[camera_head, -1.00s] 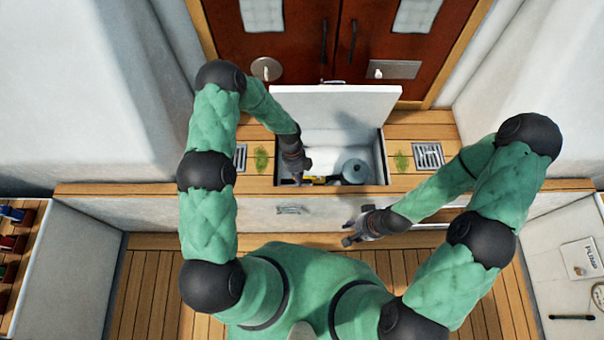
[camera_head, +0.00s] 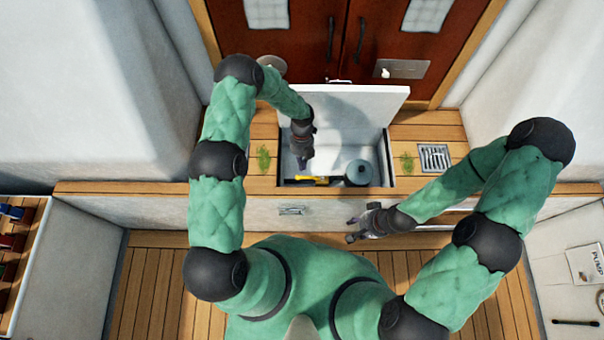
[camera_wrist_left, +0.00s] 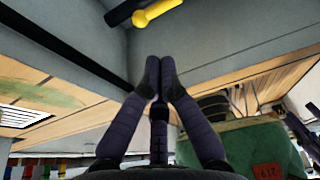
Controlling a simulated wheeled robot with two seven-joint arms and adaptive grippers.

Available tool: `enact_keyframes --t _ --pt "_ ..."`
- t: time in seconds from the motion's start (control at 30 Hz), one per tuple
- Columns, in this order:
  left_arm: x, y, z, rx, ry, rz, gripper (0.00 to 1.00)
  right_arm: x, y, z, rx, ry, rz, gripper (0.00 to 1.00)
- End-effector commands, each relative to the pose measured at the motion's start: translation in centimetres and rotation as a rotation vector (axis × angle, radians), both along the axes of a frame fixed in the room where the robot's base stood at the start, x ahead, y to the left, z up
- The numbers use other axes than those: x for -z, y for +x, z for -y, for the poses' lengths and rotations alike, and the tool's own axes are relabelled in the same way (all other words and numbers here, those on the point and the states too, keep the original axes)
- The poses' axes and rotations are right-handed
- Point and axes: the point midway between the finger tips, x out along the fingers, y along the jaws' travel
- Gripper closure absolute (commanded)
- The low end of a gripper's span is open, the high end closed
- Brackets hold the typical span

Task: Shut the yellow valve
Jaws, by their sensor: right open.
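The yellow valve handle (camera_head: 312,180) lies along the front of an open compartment in the wooden bench, next to a round grey part (camera_head: 358,172). In the left wrist view the yellow handle (camera_wrist_left: 158,12) shows at the top edge, beyond the fingertips and apart from them. My left gripper (camera_head: 302,162) points down into the compartment, just behind the handle's left part. Its fingertips (camera_wrist_left: 159,65) are together with nothing seen between them. My right gripper (camera_head: 353,228) is open and empty in front of the bench. The valve's body is partly hidden.
The white lid (camera_head: 350,108) stands raised at the back of the compartment (camera_head: 386,165). A vent grille (camera_head: 434,157) is set in the bench on the right. Red-brown doors (camera_head: 350,45) stand behind. The wooden floor in front is clear.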

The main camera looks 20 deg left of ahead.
Motion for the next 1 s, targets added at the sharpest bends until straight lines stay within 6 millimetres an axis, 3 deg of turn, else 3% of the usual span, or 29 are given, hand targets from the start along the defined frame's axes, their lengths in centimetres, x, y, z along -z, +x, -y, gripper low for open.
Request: enact_keyframes --t 0.5,0.7,1.0 --pt "7.7 -2.4 0.7 0.0 -0.001 -0.002 1.0 2.8 0.0 0.0 0.0 0.0 0.0 0.6" --pt "9.0 -2.8 0.8 -0.002 0.0 -0.002 1.0 3.2 0.0 0.0 0.0 0.0 0.0 0.6" --pt "9.1 -2.9 0.8 -0.001 0.0 -0.001 1.0 3.1 0.0 0.0 0.0 0.0 0.0 0.6"
